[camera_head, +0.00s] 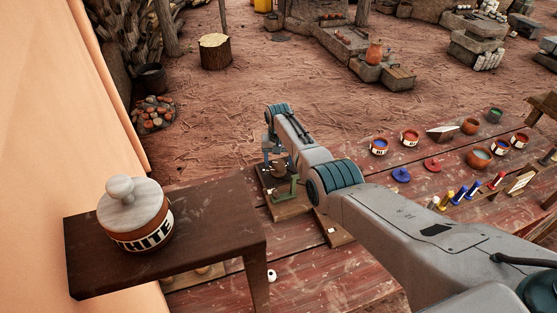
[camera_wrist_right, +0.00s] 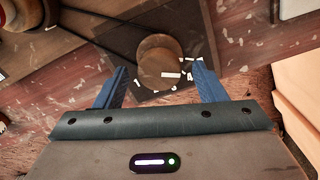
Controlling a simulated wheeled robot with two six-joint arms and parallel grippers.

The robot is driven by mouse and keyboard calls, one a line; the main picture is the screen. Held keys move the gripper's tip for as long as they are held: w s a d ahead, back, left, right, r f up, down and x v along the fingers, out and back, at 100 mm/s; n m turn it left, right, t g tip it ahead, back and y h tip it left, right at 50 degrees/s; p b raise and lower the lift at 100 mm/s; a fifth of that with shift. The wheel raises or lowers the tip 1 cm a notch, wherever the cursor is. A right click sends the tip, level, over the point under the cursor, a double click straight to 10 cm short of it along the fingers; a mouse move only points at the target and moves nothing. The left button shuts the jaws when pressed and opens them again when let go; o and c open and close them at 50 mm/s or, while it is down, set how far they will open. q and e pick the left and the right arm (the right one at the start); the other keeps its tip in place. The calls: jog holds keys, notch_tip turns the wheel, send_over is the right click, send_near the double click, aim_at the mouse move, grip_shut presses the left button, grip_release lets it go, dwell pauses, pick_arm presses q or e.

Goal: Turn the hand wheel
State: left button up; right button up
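My right gripper (camera_head: 276,158) points down over a small device with a green frame (camera_head: 287,192) on a wooden base (camera_head: 292,210). In the right wrist view, the right gripper (camera_wrist_right: 157,85) is open, its two blue fingers apart. A round brown wooden piece (camera_wrist_right: 159,55), which looks like the hand wheel's top, lies between and just beyond the fingertips. I cannot tell whether either finger touches it. In the head view the gripper and arm partly hide the device. My left gripper is not in view.
A jar marked WHITE (camera_head: 137,217) with a pale knobbed lid stands on a dark raised shelf (camera_head: 205,235) at left. Several paint pots, such as a blue one (camera_head: 379,146), and coloured-handled tools stand on the red plank table (camera_head: 330,275) at right. Orange cloth (camera_head: 55,120) hangs at far left.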

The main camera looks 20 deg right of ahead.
aim_at(279, 163)
jog(key=shift+r, duration=0.45)
notch_tip(279, 163, up, 10)
jog(key=b, duration=0.1)
jog(key=shift+s+f, duration=0.1)
jog(key=shift+f, duration=0.05)
dwell(0.4)
